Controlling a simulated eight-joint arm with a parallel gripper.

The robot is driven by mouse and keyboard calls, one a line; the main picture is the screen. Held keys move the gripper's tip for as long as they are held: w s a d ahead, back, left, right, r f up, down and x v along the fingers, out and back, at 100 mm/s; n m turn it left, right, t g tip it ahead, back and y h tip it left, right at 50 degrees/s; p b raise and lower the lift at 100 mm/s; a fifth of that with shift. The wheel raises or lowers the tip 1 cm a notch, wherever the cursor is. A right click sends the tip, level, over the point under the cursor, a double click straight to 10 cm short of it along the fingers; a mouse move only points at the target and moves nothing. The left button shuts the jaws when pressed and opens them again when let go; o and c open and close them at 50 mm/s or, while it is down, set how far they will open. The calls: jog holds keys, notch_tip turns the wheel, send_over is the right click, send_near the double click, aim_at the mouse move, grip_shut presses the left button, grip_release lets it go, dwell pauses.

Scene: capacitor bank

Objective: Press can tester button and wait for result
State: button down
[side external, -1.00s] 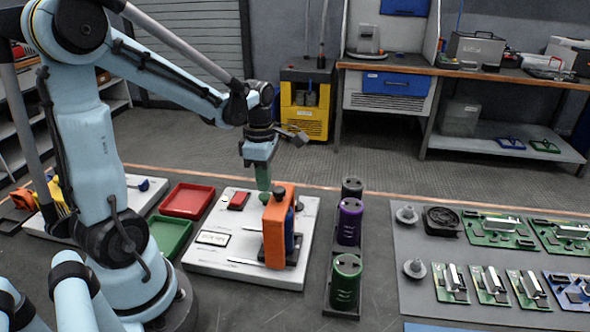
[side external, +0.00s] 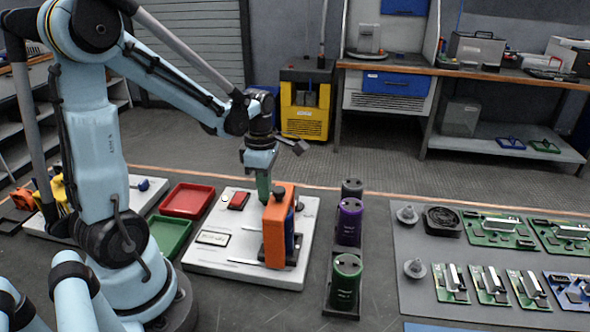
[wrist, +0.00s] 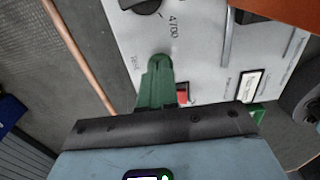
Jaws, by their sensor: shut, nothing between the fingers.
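The white tester (side external: 200,262) lies flat on the bench, with an orange holder (side external: 274,237) standing on it and a blue can (side external: 290,232) in that holder. A red rectangular part (side external: 238,201) and a small display (side external: 212,238) are on its top; the display text is too small to read. My gripper (side external: 264,196) is shut and empty, pointing down just behind the orange holder. In the wrist view its green fingers (wrist: 160,60) are over the white panel near a "4700" marking, partly covering the red part (wrist: 183,92). I cannot tell whether the tips touch the panel.
A red tray (side external: 187,200) and a green tray (side external: 170,234) lie left of the tester. A rack with green (side external: 345,283), purple (side external: 349,222) and dark cans stands close on the right. Circuit boards lie on a grey mat (side external: 425,305) farther right.

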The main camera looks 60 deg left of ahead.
jog(key=shift+f, duration=0.5)
jog(key=shift+r, duration=0.1)
jog(key=shift+r, duration=3.45)
jog(key=shift+f, duration=0.1)
jog(key=shift+f, duration=2.65)
jog(key=shift+r, duration=2.75)
jog(key=shift+f, duration=1.3)
jog(key=shift+r, duration=0.1)
